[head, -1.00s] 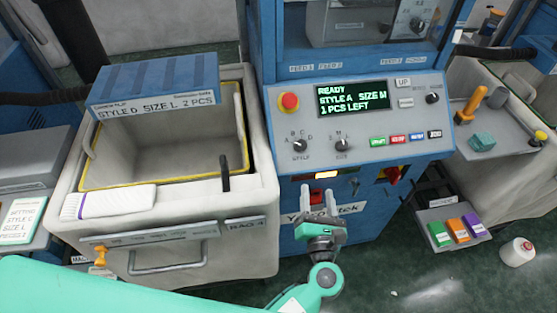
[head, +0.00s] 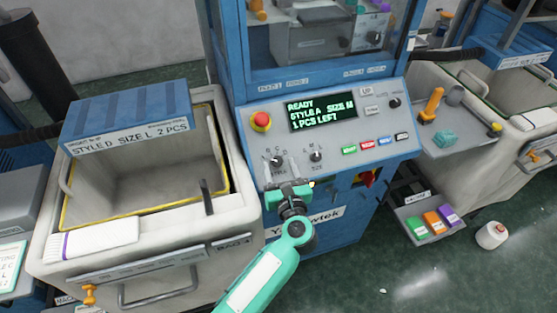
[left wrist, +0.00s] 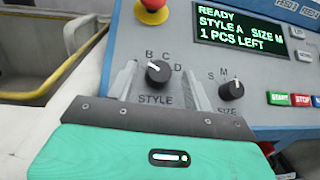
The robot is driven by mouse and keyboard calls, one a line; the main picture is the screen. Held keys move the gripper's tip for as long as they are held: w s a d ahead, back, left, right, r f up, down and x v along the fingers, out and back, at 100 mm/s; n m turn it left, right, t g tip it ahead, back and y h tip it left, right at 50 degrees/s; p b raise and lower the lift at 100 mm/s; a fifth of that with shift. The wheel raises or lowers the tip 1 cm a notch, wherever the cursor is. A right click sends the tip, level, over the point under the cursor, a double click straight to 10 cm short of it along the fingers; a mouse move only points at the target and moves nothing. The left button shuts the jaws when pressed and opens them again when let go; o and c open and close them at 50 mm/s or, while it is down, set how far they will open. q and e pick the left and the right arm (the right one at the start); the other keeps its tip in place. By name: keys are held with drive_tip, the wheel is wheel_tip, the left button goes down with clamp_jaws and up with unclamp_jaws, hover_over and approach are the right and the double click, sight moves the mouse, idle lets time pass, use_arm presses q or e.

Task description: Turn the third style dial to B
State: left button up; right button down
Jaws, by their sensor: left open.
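The control panel carries a dark round style dial (head: 277,161), which also shows in the left wrist view (left wrist: 157,72). Letters B, C and D show around it; the A mark is hidden behind a finger. Its white mark points to the upper left. The display (head: 322,110) reads READY, STYLE A, SIZE M, 1 PCS LEFT. My left gripper (head: 281,170) is open and empty at the panel, one finger to each side of the style dial in the wrist view. I cannot tell whether the fingers touch it. My right gripper is not in view.
The size dial (head: 316,156) sits close to the right of the style dial. A red stop button (head: 261,121) is above, and coloured buttons (head: 368,143) are to the right. A bin (head: 215,190) with a yellow rim stands at the left.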

use_arm(q)
drive_tip(key=shift+x, duration=0.9)
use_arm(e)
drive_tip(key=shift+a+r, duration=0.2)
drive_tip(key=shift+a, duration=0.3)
